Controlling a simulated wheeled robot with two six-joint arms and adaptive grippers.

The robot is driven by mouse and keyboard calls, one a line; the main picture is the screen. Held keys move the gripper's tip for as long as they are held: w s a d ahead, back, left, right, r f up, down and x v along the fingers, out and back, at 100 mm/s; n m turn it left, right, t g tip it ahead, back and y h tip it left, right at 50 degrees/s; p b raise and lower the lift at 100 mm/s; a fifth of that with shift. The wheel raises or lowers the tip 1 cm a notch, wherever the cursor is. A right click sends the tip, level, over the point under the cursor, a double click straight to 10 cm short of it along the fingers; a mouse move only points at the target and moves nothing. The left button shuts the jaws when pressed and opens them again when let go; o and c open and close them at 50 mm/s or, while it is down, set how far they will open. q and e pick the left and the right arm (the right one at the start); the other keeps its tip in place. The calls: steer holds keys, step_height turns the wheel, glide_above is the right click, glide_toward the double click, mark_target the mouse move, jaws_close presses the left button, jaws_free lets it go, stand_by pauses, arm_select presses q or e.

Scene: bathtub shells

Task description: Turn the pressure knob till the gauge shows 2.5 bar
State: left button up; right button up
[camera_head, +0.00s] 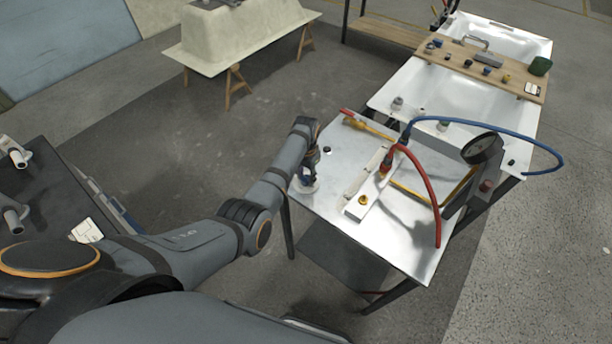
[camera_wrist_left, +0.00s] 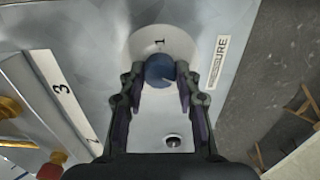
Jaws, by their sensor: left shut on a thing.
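The pressure knob (camera_wrist_left: 160,68) is a round blue cap on a pale disc marked "1", beside a "PRESSURE" label (camera_wrist_left: 218,62). My left gripper (camera_wrist_left: 160,76) is shut on the knob, with one finger on each side of it. In the head view my left gripper (camera_head: 308,180) is at the left edge of the metal bench, over the pale disc (camera_head: 305,187), and hides the knob. The gauge (camera_head: 482,149) is a round dark-rimmed dial at the bench's right side. It is seen at a slant, too small to read. My right gripper is out of view.
On the metal bench (camera_head: 400,245) a white block (camera_head: 371,187) carries brass fittings, with red (camera_head: 432,190) and blue (camera_head: 470,122) hoses arching near it. A white tub with a wooden board (camera_head: 455,62) of parts stands behind. A dark table is at the left.

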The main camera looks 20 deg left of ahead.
mark_target(306, 178)
arm_select(q)
steer(key=shift+r+m+p, duration=0.3)
steer(key=shift+m+p, duration=0.2)
steer(key=shift+p, duration=0.25)
steer(key=shift+f+m, duration=0.1)
steer(key=shift+m, duration=0.2)
steer(key=shift+f, duration=0.15)
steer(key=o, duration=1.2)
steer(key=shift+c, duration=0.2)
step_height(306, 178, up, 12)
